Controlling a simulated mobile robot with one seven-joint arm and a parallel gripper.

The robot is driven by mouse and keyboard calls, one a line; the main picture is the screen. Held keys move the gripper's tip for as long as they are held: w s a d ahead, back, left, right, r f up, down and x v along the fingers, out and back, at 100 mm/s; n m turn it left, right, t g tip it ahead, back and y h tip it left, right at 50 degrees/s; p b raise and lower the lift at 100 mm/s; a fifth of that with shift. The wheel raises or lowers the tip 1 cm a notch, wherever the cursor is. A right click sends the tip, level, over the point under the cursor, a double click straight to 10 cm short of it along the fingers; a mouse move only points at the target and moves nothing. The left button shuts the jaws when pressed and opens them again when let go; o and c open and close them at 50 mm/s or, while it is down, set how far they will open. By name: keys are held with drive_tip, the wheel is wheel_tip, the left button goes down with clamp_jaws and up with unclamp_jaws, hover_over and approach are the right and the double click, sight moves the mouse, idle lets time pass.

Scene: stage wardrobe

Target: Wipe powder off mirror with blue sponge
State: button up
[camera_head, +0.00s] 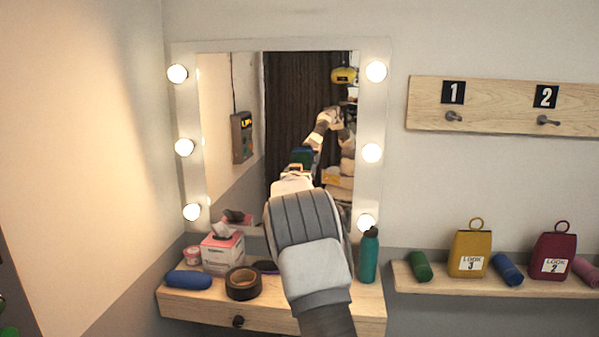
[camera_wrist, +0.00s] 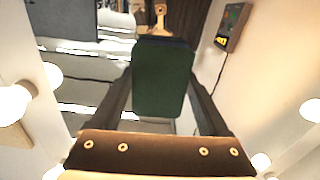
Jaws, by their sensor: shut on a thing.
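The framed mirror (camera_head: 232,80) hangs on the wall above a wooden shelf. My gripper (camera_head: 296,168) reaches up in front of its lower middle, seen from behind. It is shut on the blue sponge (camera_head: 302,156), which shows a dark green face and a blue edge. In the wrist view the sponge (camera_wrist: 160,85) sits between the two dark fingers, green face toward the camera, blue edge at the far end. I cannot tell whether it touches the glass. My arm hides the mirror's lower middle. I cannot make out powder clearly among the reflections.
Lit bulbs (camera_head: 372,152) line both mirror sides. The wooden shelf (camera_head: 270,313) holds a tissue box (camera_head: 222,253), black tape roll (camera_head: 243,283), blue roll (camera_head: 188,280) and teal bottle (camera_head: 369,257), close to my arm. A right-hand shelf (camera_head: 430,290) holds pouches and rolls below a hook board (camera_head: 500,105).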

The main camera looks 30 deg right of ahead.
drive_tip(key=shift+b+v, duration=1.4)
drive_tip(key=shift+v, duration=1.35)
drive_tip(key=shift+a, duration=0.15)
drive_tip(key=shift+b+v, duration=0.6)
drive_tip(key=shift+v, duration=0.85)
